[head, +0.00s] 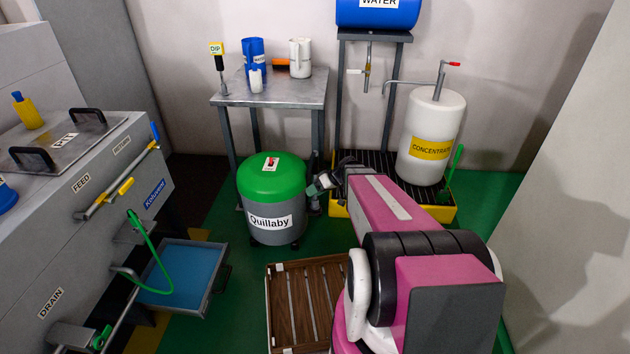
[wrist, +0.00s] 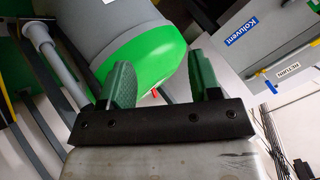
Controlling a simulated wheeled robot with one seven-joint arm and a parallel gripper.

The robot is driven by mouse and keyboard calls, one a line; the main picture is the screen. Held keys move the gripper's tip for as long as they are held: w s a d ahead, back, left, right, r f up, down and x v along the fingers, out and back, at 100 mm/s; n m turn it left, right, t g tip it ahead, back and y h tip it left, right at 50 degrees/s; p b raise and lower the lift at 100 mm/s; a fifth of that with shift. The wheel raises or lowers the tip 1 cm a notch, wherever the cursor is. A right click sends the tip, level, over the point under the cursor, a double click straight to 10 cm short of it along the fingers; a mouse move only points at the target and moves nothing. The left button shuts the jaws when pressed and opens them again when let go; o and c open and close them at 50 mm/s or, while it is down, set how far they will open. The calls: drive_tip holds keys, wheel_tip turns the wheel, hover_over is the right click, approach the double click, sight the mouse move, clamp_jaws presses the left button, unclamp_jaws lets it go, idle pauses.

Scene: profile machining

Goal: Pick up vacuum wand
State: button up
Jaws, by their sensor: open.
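The green-topped grey Quillaby vacuum (head: 272,200) stands on the floor in the head view. My gripper (head: 318,187) is low at its right side. In the wrist view, my gripper (wrist: 160,62) is open, with green fingers spread and nothing visibly held between them. The vacuum (wrist: 150,60) fills the space beyond the fingers. A light grey tube with a wider end (wrist: 55,58) runs beside the vacuum, left of the fingers and apart from them; it looks like the vacuum wand. I cannot make out the wand in the head view.
A metal table (head: 270,92) stands behind the vacuum. A yellow-edged spill tray (head: 338,210) with a white concentrate drum (head: 432,135) is to the right. A wooden slatted platform (head: 305,300) lies in front. A grey machine (head: 80,190) with an open blue drawer (head: 178,280) is left.

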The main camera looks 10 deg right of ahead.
drive_tip(key=w+d+f+n+t+y, duration=0.2)
drive_tip(key=w+d+f+t+y, duration=0.15)
drive_tip(key=w, duration=0.45)
drive_tip(key=n+t+y, duration=0.1)
drive_tip(key=n+t, duration=0.1)
drive_tip(key=t, duration=0.4)
approach(317, 169)
drive_tip(key=w+a, duration=0.2)
drive_tip(key=x, duration=0.5)
drive_tip(key=shift+w+f, duration=0.1)
drive_tip(key=shift+f, duration=0.05)
drive_tip(key=shift+r+x, duration=0.2)
drive_tip(key=shift+x, duration=1.1)
drive_tip(key=shift+r+x, duration=0.15)
drive_tip(key=shift+x, duration=1.2)
drive_tip(key=c, duration=1)
